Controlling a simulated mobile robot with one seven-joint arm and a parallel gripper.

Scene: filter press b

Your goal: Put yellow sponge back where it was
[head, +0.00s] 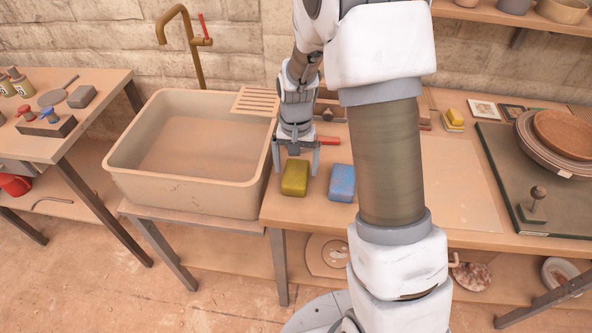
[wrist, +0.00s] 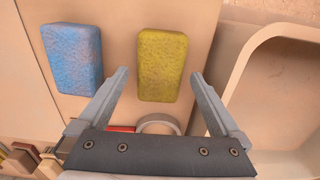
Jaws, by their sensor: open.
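The yellow sponge (head: 295,177) lies on the wooden worktop (head: 282,208), just right of the sink and close to the front edge. A blue sponge (head: 342,183) lies to its right, a small gap apart. My gripper (head: 296,163) is open and empty, pointing down just behind the yellow sponge. In the wrist view the yellow sponge (wrist: 162,64) sits ahead of and between the open fingers (wrist: 160,85), and the blue sponge (wrist: 72,58) is at the left. I cannot tell exactly how high the fingertips are above the worktop.
A deep beige sink (head: 190,150) with a brass tap (head: 188,40) stands left of the gripper. A red-handled tool (head: 328,140) lies behind the sponges. A small yellow block (head: 455,117) sits farther back right. Plates (head: 560,140) stand at the far right.

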